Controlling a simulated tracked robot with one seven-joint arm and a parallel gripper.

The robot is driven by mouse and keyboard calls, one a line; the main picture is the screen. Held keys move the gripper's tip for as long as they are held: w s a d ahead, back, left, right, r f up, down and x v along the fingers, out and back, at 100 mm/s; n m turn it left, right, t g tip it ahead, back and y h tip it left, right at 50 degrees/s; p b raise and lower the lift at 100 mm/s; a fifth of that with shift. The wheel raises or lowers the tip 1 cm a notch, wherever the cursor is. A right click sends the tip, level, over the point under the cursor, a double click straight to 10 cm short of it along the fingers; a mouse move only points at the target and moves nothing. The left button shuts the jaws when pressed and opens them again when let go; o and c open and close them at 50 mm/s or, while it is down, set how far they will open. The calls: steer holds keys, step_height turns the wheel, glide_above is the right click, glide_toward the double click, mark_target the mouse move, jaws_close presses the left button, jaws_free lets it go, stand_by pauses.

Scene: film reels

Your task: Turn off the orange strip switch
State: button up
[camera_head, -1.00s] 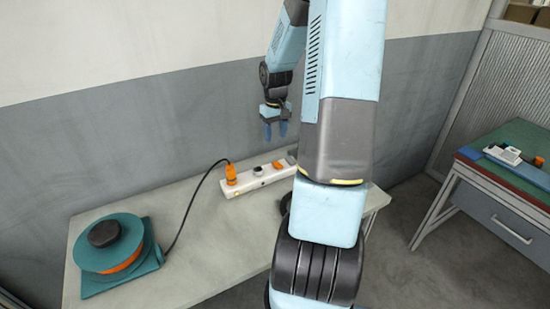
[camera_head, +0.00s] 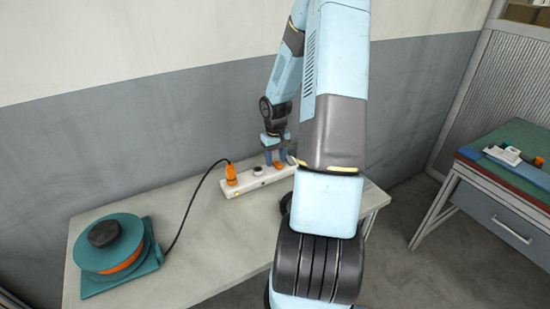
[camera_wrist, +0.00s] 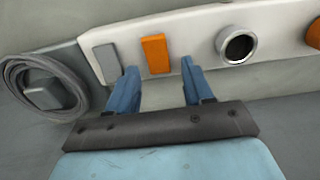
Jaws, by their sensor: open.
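The white power strip (camera_head: 245,183) lies along the back of the grey table. In the wrist view the strip (camera_wrist: 195,35) shows a grey block, the orange switch (camera_wrist: 156,54) and a round dark socket with a metal rim. My gripper (camera_wrist: 158,80) is open and empty, its two blue fingers pointing at the strip. The orange switch shows between the fingertips, nearer the left one; I cannot tell whether anything touches.
An orange plug (camera_head: 231,174) with a black cable sits at the strip's left end; the cable runs to a teal reel (camera_head: 108,243) on the table. A coiled grey cord (camera_wrist: 40,88) lies by the strip's other end. A second table (camera_head: 510,180) stands at right.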

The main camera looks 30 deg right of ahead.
jaws_close()
stand_by(0.3)
steer(key=shift+s+r+t, duration=0.1)
steer(key=shift+s+t, duration=0.2)
steer(key=shift+t, duration=0.75)
steer(key=shift+s+r+t, duration=0.1)
steer(key=shift+s+t, duration=0.2)
steer(key=shift+t, duration=0.75)
jaws_free()
